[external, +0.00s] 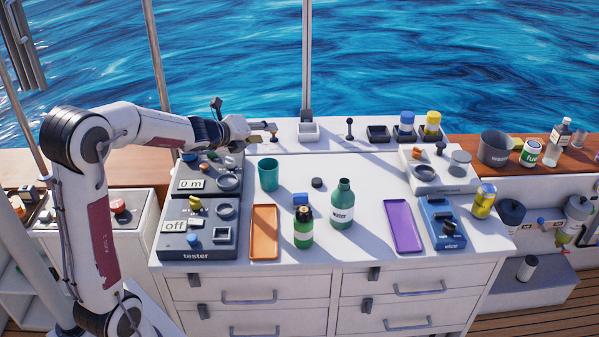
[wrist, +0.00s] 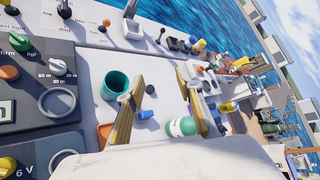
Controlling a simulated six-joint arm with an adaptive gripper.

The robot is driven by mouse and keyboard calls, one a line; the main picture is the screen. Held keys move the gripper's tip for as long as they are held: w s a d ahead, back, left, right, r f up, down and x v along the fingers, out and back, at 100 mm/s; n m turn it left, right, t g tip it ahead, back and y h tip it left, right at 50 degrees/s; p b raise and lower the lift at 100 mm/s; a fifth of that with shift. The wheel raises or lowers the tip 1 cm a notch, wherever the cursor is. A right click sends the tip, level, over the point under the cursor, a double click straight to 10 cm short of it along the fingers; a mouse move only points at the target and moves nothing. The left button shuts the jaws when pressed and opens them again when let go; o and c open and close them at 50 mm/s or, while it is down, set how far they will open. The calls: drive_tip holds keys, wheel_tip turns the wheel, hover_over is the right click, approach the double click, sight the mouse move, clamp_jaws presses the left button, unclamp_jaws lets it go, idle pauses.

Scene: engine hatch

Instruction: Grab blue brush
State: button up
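No object is clearly recognisable as a blue brush. A small blue block-like item (external: 300,200) lies on the white worktop, partly behind a green jar (external: 303,228); whether it is the brush I cannot tell. A small blue item also shows in the wrist view (wrist: 146,115), between my fingers in the picture but well beyond them. My gripper (external: 274,133) is above the back left of the worktop, far from that blue item. In the wrist view my gripper (wrist: 160,77) has its two fingers wide apart with nothing held.
Tester panels (external: 197,240) stand at left, a blue device (external: 440,222) at right. The worktop's centre back is mostly clear.

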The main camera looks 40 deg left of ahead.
drive_tip(key=w+f+m+h, duration=0.2)
drive_tip(key=w+f+m, duration=0.2)
drive_tip(key=m, duration=0.1)
drive_tip(key=m+g+h, duration=0.2)
drive_tip(key=m+h, duration=0.6)
drive_tip(key=m, duration=0.6)
approach(301, 193)
drive_tip(key=w, duration=0.1)
drive_tip(key=w+d, duration=0.1)
drive_tip(key=w, duration=0.1)
drive_tip(key=shift+d, duration=0.2)
drive_tip(key=shift+s+d+f+m+g, duration=0.15)
drive_tip(key=shift+s+f+m+g, duration=0.2)
drive_tip(key=shift+m, duration=0.25)
drive_tip(key=shift+w, duration=0.1)
drive_tip(key=shift+x, duration=1.3)
drive_tip(key=shift+f, duration=0.1)
drive_tip(key=shift+d, duration=0.1)
